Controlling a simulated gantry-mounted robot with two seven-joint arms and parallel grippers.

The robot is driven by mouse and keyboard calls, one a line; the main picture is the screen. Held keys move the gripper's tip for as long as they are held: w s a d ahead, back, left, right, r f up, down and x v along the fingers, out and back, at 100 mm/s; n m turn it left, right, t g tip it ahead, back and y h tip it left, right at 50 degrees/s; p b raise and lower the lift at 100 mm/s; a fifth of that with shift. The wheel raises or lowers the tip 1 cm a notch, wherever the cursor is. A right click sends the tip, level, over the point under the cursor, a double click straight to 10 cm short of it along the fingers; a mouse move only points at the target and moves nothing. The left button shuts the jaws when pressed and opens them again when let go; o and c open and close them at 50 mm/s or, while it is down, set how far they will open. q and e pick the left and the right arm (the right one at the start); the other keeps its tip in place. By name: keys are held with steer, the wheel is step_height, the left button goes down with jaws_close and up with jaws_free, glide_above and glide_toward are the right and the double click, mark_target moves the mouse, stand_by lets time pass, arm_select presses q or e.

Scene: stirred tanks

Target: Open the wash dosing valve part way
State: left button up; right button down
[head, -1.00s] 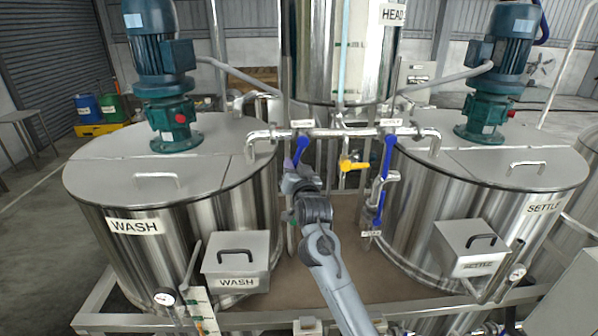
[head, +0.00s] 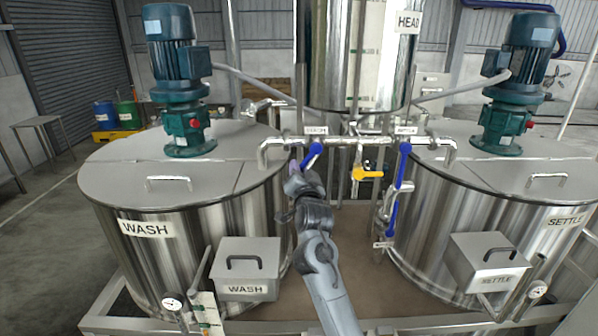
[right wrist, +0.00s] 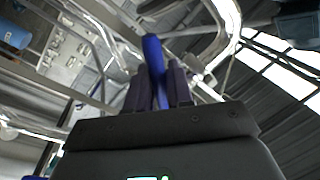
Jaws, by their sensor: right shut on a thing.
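The wash dosing valve's blue lever (head: 313,154) hangs from the pipe between the tanks, below a small white label, on the wash tank (head: 215,225) side. It slants down to the left. My right gripper (head: 298,177) is at its lower end. In the right wrist view the blue lever (right wrist: 153,55) runs between the two dark fingers of my right gripper (right wrist: 160,85), which are shut on it. The fingers hide the lever's lower end. My left gripper is not in view.
A second blue lever (head: 404,163) hangs nearly straight down on the settle tank (head: 432,215) side. A yellow valve handle (head: 367,175) sits between the levers. The head tank (head: 358,60) stands behind the pipe (head: 345,140). A wash box (head: 247,271) is at the front left.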

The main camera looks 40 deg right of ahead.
steer(key=c, duration=1.2)
jaws_free()
steer(key=shift+o, duration=0.2)
steer(key=shift+s, duration=0.1)
steer(key=shift+s+a+f, duration=0.1)
steer(key=shift+s+a, duration=0.05)
steer(key=shift+s, duration=0.1)
steer(key=b+v, duration=0.3)
steer(key=v, duration=0.7)
